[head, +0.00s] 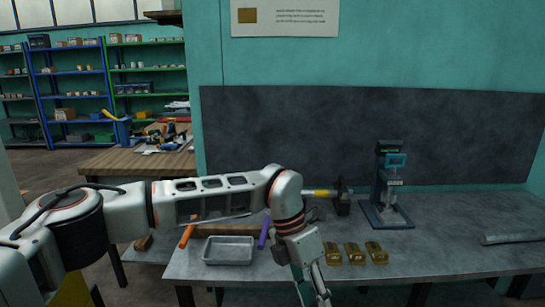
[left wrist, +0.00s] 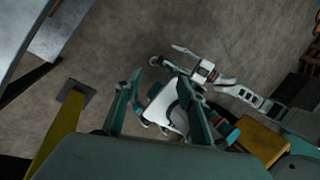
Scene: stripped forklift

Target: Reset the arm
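My left arm (head: 205,200) reaches in from the left across the front of the workbench and bends down at the wrist. My left gripper (head: 318,292) points down at the front edge of the bench, and its tips are cut off by the bottom of the head view. In the left wrist view its two fingers (left wrist: 158,105) are wide apart with nothing gripped, above the grey floor. A white jointed arm (left wrist: 245,95), apparently my right, shows lower down in that view. Its end is small, and I cannot tell how its gripper stands. It is not in the head view.
The bench (head: 440,245) holds a grey tray (head: 229,250), several yellow-brown blocks (head: 354,254), a hammer (head: 340,195), a blue-grey press (head: 388,190) and a metal piece (head: 510,237). A wooden table (head: 130,162) with tools and shelves (head: 70,95) stand behind left.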

